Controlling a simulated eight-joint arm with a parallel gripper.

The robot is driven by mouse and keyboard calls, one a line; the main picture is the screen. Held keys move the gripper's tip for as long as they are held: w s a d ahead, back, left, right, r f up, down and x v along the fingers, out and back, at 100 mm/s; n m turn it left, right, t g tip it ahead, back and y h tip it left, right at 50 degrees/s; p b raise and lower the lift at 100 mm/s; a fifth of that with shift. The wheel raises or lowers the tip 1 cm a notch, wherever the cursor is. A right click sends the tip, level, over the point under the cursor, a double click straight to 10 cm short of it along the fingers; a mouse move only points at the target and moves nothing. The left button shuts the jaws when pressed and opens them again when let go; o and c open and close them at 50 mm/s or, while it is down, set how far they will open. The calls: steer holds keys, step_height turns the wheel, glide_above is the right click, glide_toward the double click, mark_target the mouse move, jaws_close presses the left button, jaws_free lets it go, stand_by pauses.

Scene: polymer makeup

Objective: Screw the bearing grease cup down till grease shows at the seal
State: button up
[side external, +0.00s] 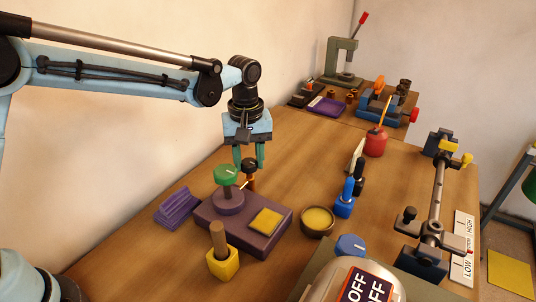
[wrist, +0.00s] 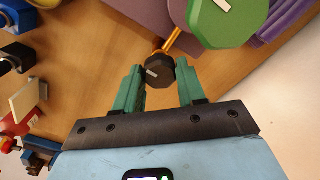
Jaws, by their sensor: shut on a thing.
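A dark faceted cap (side external: 249,166), which I take to be the grease cup, stands beside the green octagonal knob (side external: 226,174) on the purple block (side external: 262,246). In the wrist view the dark cap (wrist: 160,72) has a white mark, and a copper-coloured stem (wrist: 173,41) runs from it toward the block. My gripper (side external: 249,163) points down with its green fingers on either side of the cap. In the wrist view my gripper (wrist: 157,84) is shut on the cap. I cannot make out the seal or any grease at it.
A yellow pad (side external: 266,221) lies on the block. A yellow holder (side external: 222,264) with a wooden handle, a bowl of yellow paste (side external: 317,221) and a blue holder (side external: 344,206) stand close by. A purple ridged piece (side external: 177,208) lies left. Bare bench (side external: 310,150) lies behind.

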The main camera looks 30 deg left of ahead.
mark_target(249, 161)
steer(key=m, duration=0.4)
steer(key=shift+m, duration=1.6)
steer(key=o, duration=1.1)
steer(key=shift+c, duration=0.2)
step_height(249, 161, up, 12)
steer(key=shift+r, duration=0.1)
